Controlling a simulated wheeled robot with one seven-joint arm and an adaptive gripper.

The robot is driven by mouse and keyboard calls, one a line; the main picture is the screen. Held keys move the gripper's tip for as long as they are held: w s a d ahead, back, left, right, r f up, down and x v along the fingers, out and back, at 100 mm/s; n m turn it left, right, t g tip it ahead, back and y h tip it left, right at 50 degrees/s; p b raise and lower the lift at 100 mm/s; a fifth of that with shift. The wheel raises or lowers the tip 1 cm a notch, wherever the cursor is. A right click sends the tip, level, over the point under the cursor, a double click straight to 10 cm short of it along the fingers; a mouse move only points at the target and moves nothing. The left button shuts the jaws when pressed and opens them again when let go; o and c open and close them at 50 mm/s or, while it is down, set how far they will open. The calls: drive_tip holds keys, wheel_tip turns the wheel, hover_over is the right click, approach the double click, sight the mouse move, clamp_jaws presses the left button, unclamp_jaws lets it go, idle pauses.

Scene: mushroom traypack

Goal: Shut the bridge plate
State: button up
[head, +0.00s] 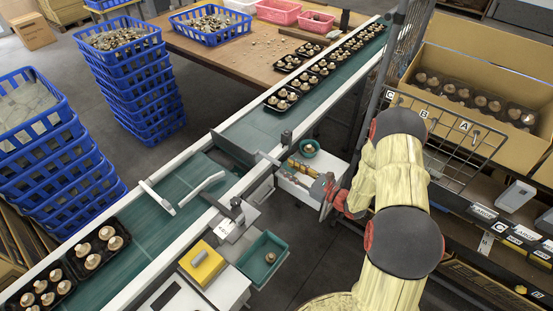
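Two green conveyor belts, the far one (270,123) and the near one (150,222), run diagonally through the head view. At the junction between them is a dark plate (233,150), which looks like the bridge plate. Its exact angle is too small to tell. My arm reaches in from the right. My gripper (326,186) is to the right of the junction, beside a white box, apart from the plate. Its fingers are small and partly lost against the box, so whether they are open or shut is unclear.
The white box (299,187) and a teal bin (262,262) stand beside the conveyor. White guide arms (203,186) cross the near belt. Black mushroom trays (282,100) sit on the far belt. Blue crates (140,75) are stacked left. A wire rack (446,150) stands right of my arm.

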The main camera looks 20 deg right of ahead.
sight(274, 160)
drive_tip(key=b+x, duration=0.1)
drive_tip(key=x, duration=0.6)
drive_tip(key=shift+w+a+b, duration=0.15)
drive_tip(key=shift+a+b, duration=0.1)
drive_tip(key=shift+b, duration=0.05)
drive_tip(key=c, duration=0.8)
